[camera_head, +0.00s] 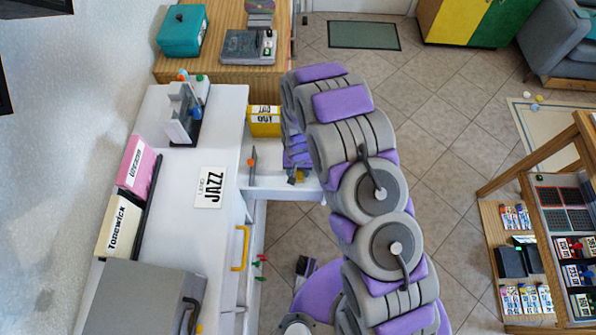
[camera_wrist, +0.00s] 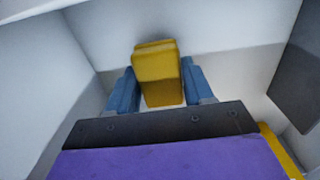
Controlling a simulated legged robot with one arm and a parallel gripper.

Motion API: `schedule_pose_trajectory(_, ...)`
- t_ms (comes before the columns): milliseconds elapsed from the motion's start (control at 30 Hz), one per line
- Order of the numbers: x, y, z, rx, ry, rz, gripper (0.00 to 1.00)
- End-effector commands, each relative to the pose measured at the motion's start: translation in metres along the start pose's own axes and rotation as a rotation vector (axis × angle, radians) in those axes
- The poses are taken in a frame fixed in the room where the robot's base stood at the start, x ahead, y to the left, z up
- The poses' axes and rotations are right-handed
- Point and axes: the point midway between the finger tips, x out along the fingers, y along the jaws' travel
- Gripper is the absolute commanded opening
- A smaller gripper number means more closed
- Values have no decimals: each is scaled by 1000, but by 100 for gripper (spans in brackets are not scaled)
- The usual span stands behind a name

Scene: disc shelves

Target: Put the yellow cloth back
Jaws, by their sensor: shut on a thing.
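The yellow cloth (camera_wrist: 156,75) looks like a thick folded block in the wrist view. It sits between the two blue fingers of my gripper (camera_wrist: 158,88), which is shut on it. White panels surround the cloth and fingers in that view; whether the cloth touches one of them I cannot tell. In the head view my gripper (camera_head: 297,172) is low beside the white desk, at its right side, partly hidden by my arm. A small yellow patch shows there, too small to name surely.
The white desk (camera_head: 180,240) holds a JAZZ card (camera_head: 210,188), a pink box (camera_head: 137,165) and a grey case (camera_head: 145,297). A yellow bin (camera_head: 264,121) stands near my arm. A dark panel (camera_wrist: 298,75) is at right in the wrist view. Tiled floor lies open beyond.

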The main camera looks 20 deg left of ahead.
Motion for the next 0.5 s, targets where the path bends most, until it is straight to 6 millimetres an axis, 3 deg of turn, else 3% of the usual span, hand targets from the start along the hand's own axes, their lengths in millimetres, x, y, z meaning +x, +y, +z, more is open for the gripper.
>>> schedule_pose_trajectory(233,5,1,0,1,1,-2,23)
schedule_pose_trajectory(267,5,1,0,1,1,-3,55)
schedule_pose_trajectory(500,4,2,0,1,2,-4,77)
